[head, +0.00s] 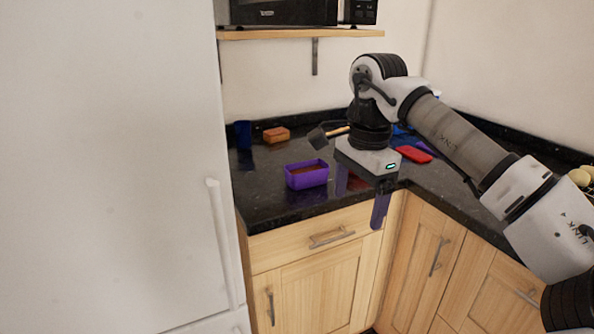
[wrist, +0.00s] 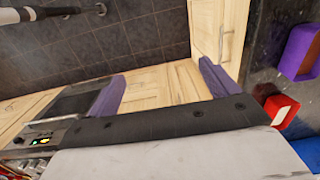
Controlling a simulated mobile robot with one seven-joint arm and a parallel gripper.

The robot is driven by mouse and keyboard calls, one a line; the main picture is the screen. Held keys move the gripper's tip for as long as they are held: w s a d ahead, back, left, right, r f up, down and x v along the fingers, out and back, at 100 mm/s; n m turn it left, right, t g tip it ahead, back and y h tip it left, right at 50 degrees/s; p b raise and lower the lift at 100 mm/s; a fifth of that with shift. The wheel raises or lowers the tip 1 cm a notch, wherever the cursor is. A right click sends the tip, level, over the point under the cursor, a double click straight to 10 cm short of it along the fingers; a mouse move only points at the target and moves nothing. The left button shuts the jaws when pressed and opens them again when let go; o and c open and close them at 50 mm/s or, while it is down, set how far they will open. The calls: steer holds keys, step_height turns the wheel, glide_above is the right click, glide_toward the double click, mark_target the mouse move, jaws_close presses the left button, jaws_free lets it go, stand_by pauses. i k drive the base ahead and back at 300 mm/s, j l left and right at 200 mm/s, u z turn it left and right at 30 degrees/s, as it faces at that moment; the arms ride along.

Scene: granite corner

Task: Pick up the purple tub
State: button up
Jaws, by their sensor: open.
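The purple tub (head: 308,180) is a small rectangular open box with something brown inside. It stands on the dark granite counter, left of my gripper in the head view. In the wrist view the tub (wrist: 298,50) shows at the right edge, partly cut off, outside the space between the fingers. My gripper (head: 362,203) points down near the counter's front edge, with its purple fingers apart and empty. In the wrist view the gripper (wrist: 160,82) has cabinet fronts and dark floor tiles behind its fingers.
A blue cup (head: 243,134) and an orange block (head: 277,134) stand behind the tub. A red flat item (head: 414,154) lies right of my gripper. A dark tool with a wooden handle (head: 320,136) is near the wall. The white fridge (head: 110,170) borders the counter on the left.

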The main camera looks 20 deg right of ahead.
mark_target(310, 173)
steer(key=i, duration=1.2)
